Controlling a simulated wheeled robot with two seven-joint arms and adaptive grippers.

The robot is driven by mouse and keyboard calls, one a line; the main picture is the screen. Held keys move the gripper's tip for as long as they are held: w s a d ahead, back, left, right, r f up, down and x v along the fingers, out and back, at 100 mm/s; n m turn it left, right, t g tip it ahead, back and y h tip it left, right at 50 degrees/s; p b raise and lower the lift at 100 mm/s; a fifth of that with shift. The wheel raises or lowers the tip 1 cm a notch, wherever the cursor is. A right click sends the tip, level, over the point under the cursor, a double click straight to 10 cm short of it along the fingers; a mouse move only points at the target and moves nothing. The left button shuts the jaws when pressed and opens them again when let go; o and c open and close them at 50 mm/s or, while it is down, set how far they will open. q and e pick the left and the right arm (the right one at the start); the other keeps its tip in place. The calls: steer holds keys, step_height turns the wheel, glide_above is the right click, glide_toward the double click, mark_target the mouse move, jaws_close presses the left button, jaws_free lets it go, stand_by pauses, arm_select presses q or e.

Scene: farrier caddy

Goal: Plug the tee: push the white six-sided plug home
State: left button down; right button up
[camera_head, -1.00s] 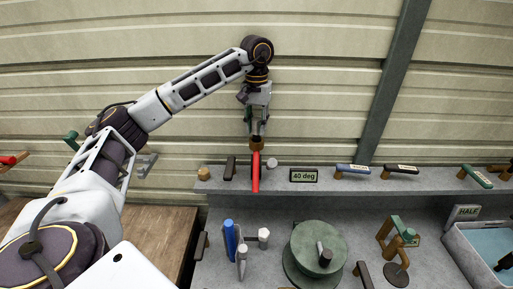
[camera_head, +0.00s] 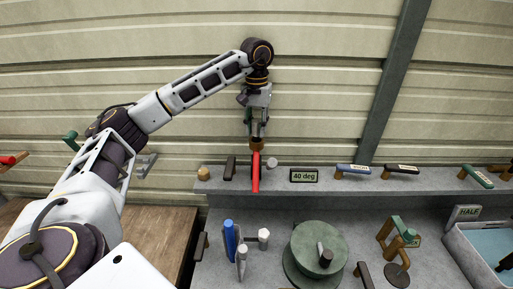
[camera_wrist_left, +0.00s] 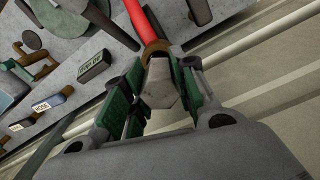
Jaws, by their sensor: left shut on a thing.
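My left gripper (camera_head: 258,130) is over the back shelf, pointing down. In the left wrist view its green fingers are shut on a pale grey, tapered, faceted piece (camera_wrist_left: 160,86). A brown collar (camera_wrist_left: 155,48) and a red bar (camera_wrist_left: 140,20) lie straight beyond that piece; I cannot tell whether they are joined to it. The red bar (camera_head: 256,174) also shows in the head view, below the gripper. On the lower bench a white six-sided piece (camera_head: 263,234) sits at the right end of a short dark bar, with a blue cylinder (camera_head: 230,238) at the left. My right gripper is not in view.
A grey tapered peg (camera_head: 241,262) and a round green plate (camera_head: 318,252) are on the lower bench. A dark handle (camera_head: 230,168) and a pale cylinder (camera_head: 272,163) flank the red bar. A ribbed wall is behind.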

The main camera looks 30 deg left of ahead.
arm_select(q)
steer(key=shift+f+b, duration=0.6)
steer(key=shift+f, duration=0.5)
stand_by(2.0)
steer(key=c, duration=1.1)
jaws_free()
steer(key=shift+o, duration=0.2)
steer(key=shift+r, duration=0.15)
steer(key=shift+r, duration=5.85)
